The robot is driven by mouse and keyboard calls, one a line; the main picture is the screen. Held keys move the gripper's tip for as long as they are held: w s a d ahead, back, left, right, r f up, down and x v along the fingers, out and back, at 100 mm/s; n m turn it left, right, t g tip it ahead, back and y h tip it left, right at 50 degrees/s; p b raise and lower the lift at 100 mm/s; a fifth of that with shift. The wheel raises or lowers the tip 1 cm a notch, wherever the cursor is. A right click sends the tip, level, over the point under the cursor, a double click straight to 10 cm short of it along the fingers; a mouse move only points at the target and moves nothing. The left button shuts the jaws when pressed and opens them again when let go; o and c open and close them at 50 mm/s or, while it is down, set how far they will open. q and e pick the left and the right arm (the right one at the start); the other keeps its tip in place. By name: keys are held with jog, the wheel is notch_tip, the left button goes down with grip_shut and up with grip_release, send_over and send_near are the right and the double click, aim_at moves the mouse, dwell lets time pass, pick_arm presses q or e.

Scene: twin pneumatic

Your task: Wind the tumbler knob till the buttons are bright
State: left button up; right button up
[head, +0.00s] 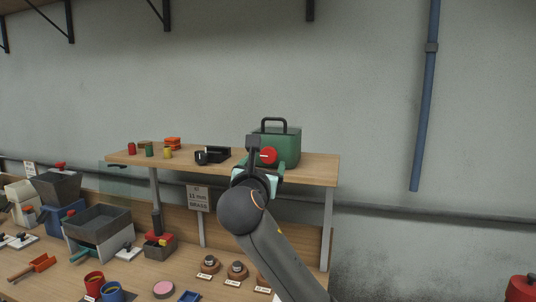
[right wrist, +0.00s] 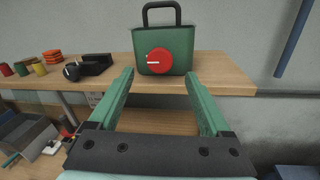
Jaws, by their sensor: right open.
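The tumbler is a green box (head: 285,147) with a black carrying handle, standing on the raised wooden shelf; it also shows in the right wrist view (right wrist: 180,41). Its round red knob (right wrist: 159,61) is on the front face, with a white mark lying level and pointing left. The knob also shows in the head view (head: 268,156). My right gripper (right wrist: 158,76) is open and empty, its green fingers pointing at the tumbler, apart from the knob and in front of it. No buttons can be made out. My left gripper is out of view.
A black device (right wrist: 90,66) and several small coloured spools stand left of the tumbler on the shelf (head: 318,165). The bench below holds a grey hopper bin (head: 98,222), red and blue cups and several small stands. The shelf right of the tumbler is clear.

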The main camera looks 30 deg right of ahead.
aim_at(268, 155)
jog(key=p+x, duration=0.1)
jog(key=x, duration=0.6)
grip_shut()
dwell(0.6)
